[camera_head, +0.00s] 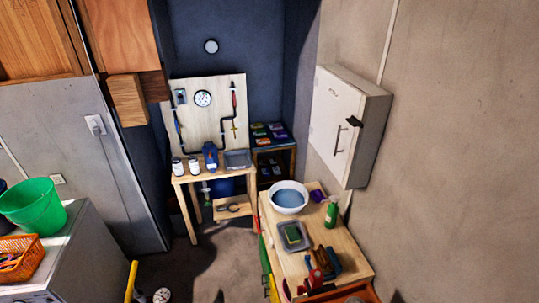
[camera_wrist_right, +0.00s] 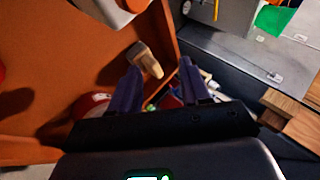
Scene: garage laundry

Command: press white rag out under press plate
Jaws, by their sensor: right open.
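I cannot make out a white rag or a press plate for certain in either view. A red and dark device (camera_head: 322,266) stands at the front of the wooden table; whether it is a press I cannot tell. My right gripper (camera_wrist_right: 158,78) shows in the right wrist view, its two dark fingers apart. A pale wooden piece (camera_wrist_right: 145,58) shows beyond and between the fingers, and I cannot tell its distance. Neither gripper shows in the head view.
The wooden table (camera_head: 285,262) holds a white bowl (camera_head: 289,198), a grey tray (camera_head: 294,237) with a sponge-like block, and a green bottle (camera_head: 331,215). A white wall cabinet (camera_head: 343,128) overhangs its right. A green bucket (camera_head: 33,206) stands at left.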

